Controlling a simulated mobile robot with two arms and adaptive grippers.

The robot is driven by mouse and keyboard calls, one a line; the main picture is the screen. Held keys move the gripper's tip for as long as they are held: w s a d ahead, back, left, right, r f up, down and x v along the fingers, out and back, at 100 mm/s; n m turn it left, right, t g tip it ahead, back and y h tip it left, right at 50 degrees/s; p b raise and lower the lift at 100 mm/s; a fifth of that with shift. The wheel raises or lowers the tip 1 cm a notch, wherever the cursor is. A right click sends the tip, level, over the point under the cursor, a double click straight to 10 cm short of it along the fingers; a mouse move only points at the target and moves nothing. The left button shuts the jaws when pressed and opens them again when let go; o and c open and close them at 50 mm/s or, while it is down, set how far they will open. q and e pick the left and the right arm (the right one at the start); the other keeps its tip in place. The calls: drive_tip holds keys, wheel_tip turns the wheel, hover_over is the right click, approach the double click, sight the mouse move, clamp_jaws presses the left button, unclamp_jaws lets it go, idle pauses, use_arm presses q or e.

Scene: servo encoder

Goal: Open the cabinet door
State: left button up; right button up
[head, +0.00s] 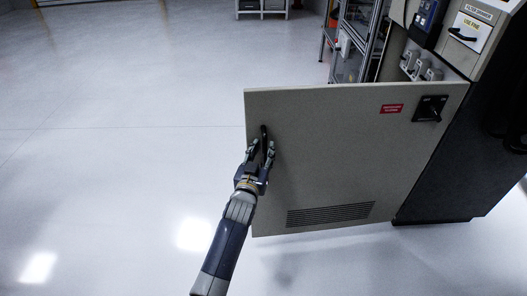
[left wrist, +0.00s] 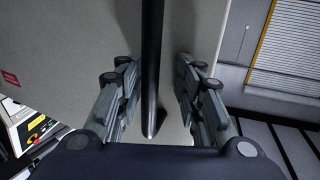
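The light grey cabinet door (head: 330,150) stands swung out over the floor, with its right edge by the cabinet (head: 455,150). It carries a black latch (head: 430,108), a red label (head: 391,108) and a vent. A black upright handle (head: 264,134) is near its left edge; it also shows in the left wrist view (left wrist: 152,60). My left gripper (head: 264,150) is at the handle's lower part. In the left wrist view its fingers (left wrist: 157,90) are spread on both sides of the handle, with gaps between. My right gripper is out of view.
White floor is clear to the left of and in front of the door. A metal-framed machine (head: 355,40) stands behind the door. A control panel (head: 465,35) with a yellow-marked handle tops the cabinet. A low rack (head: 262,8) is at the back.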

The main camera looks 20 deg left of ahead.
use_arm(q)
drive_tip(key=shift+s+d, duration=0.1)
drive_tip(key=shift+d, duration=0.15)
drive_tip(key=s, duration=1.1)
drive_tip(key=shift+s, duration=0.4)
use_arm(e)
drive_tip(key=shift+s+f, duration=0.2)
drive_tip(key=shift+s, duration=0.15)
